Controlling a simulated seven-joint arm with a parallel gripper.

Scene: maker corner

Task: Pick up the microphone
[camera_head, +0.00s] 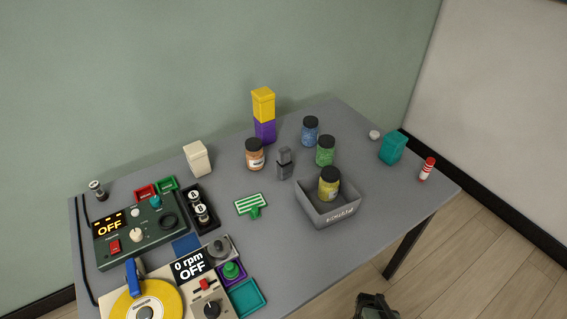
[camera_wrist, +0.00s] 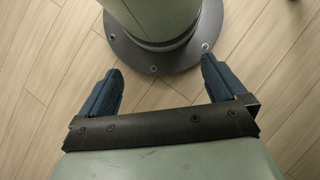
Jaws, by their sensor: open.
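A small dark grey upright object (camera_head: 285,163) stands near the middle of the grey table (camera_head: 330,250), behind a grey box. It looks most like the microphone, but it is too small to be sure. My gripper (camera_wrist: 162,68) is open and empty in the wrist view, with its two blue fingers wide apart above the wooden floor. The wrist view shows no table objects. In the head view, a dark part of my arm (camera_head: 375,305) shows at the bottom edge, off the table and well away from the grey object.
The open grey box (camera_head: 335,216) holds a yellow jar (camera_head: 329,184). Green (camera_head: 325,151), blue (camera_head: 310,132) and orange (camera_head: 255,155) jars surround the grey object, with a yellow block (camera_head: 263,104) on a purple one (camera_head: 265,131) behind. Control panels and a turntable (camera_head: 150,300) crowd the left.

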